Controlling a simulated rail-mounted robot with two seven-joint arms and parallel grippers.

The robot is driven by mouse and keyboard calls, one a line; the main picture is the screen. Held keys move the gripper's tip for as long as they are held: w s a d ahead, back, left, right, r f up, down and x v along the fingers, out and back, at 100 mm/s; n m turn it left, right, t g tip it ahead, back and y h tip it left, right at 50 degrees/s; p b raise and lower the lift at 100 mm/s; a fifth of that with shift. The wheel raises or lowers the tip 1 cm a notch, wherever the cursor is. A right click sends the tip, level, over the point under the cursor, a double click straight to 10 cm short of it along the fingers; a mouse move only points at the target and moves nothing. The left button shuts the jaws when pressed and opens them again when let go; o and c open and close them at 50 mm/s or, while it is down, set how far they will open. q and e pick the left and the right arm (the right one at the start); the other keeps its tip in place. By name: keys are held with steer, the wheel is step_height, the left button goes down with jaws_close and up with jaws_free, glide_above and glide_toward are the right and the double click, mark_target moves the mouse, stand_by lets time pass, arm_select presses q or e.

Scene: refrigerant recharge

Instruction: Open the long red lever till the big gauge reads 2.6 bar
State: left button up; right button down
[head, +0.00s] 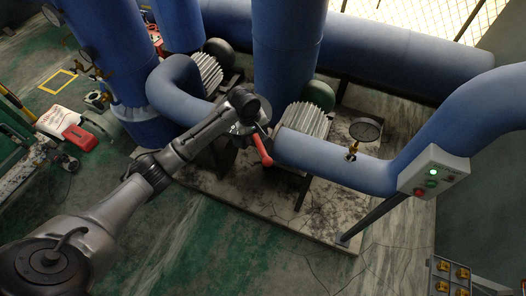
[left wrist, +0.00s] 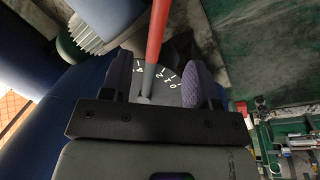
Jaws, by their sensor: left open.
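The long red lever (head: 262,149) is on the valve in the blue pipe run in the head view. It also shows in the left wrist view (left wrist: 157,38), running up from a grey plate (left wrist: 174,90) with white numbers. My left gripper (left wrist: 159,80) is open, its purple pads standing on either side of the lever's lower part, over the plate. In the head view my left gripper (head: 257,124) is at the valve, partly hidden by its own arm. The big gauge (head: 366,130) stands on the pipe to the right; its reading is not legible. My right gripper is out of view.
A grey control box (head: 433,172) with a lit green lamp is on the right. Large blue pipes (head: 288,50) and ribbed motors (head: 303,119) crowd the space behind the valve. A red and white case (head: 75,128) lies at the left. The green floor in front is open.

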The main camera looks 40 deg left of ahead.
mark_target(263, 152)
arm_select(q)
steer(key=f, duration=0.4)
steer(key=w+d+f, duration=0.1)
steer(key=f, duration=0.3)
steer(key=w+f, duration=0.1)
steer(key=f, duration=0.3)
steer(key=shift+w+d+f, duration=0.1)
steer(key=shift+d+f, duration=0.05)
steer(key=shift+f, duration=0.15)
jaws_close()
